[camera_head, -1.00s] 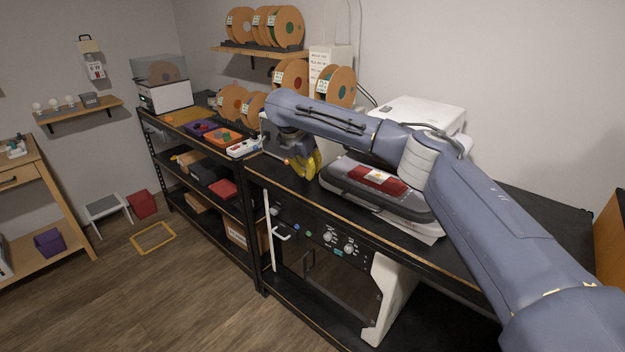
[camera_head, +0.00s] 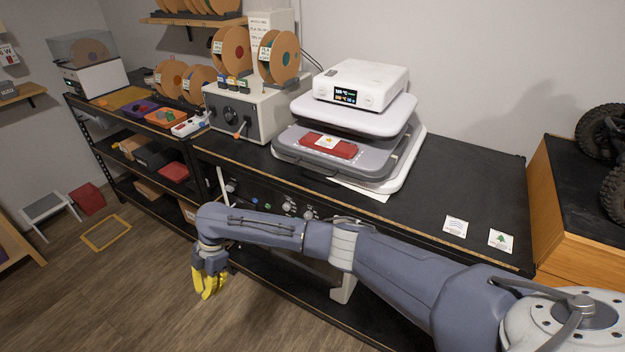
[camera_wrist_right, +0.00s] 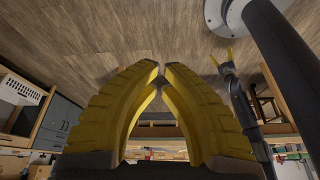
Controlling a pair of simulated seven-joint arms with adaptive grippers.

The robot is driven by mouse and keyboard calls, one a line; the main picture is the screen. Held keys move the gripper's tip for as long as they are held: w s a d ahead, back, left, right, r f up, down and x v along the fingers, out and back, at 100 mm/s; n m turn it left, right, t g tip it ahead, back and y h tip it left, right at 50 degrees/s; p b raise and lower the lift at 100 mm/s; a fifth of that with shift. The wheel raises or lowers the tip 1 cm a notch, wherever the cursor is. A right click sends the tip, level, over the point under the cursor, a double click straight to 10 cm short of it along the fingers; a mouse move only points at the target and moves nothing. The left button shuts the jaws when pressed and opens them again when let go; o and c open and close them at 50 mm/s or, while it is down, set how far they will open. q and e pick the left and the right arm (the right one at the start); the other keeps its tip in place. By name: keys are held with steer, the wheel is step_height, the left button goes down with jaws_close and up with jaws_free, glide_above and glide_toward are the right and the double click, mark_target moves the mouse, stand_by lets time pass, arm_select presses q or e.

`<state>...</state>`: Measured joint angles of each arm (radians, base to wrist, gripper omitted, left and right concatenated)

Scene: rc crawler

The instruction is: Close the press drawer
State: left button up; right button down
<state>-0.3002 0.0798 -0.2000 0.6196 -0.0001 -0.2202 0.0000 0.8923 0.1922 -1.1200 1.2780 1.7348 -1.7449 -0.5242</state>
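The press is a heat press with a white control box (camera_head: 362,84) on a pale upper plate (camera_head: 350,117). Its grey drawer (camera_head: 375,172) sits below, sticking out to the front left of the upper plate. A red cloth with a star patch (camera_head: 328,146) lies on the drawer. My right gripper (camera_head: 208,286), with yellow fingers, hangs beyond the bench's front edge, left of and below the drawer, touching nothing. In the right wrist view its fingertips (camera_wrist_right: 163,68) nearly meet, with nothing between them. My left gripper (camera_wrist_right: 222,57) shows small there, fingers spread and empty.
A grey control unit (camera_head: 240,112) and filament spools (camera_head: 279,57) stand left of the press. The black bench top (camera_head: 450,175) is clear to its right, apart from two small cards (camera_head: 456,226). A wooden cabinet (camera_head: 570,240) with wheels on it stands far right.

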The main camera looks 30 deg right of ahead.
steer(key=s+a+r+m+t+y, duration=0.25)
steer(key=a+m+y, duration=0.6)
steer(key=a, duration=0.65)
steer(key=w+d+r+m+t+y, duration=0.2)
steer(key=w+r+m+t, duration=0.6)
steer(key=r+m+t, duration=0.55)
steer(key=w+d+r+m+t+h, duration=0.2)
steer(key=d+m+t+h, duration=0.2)
steer(key=d+m+h, duration=0.65)
steer(key=w+d+r+m+t+h, duration=0.1)
steer(key=d+r+m+t+h, duration=0.25)
steer(key=d+m+h, duration=0.75)
steer(key=m+g+h, duration=1)
steer(key=m+g, duration=0.1)
steer(key=m, duration=1.5)
glide_toward(322, 167)
steer(key=shift+t, duration=0.25)
steer(key=x, duration=0.4)
steer(key=shift+d, duration=0.25)
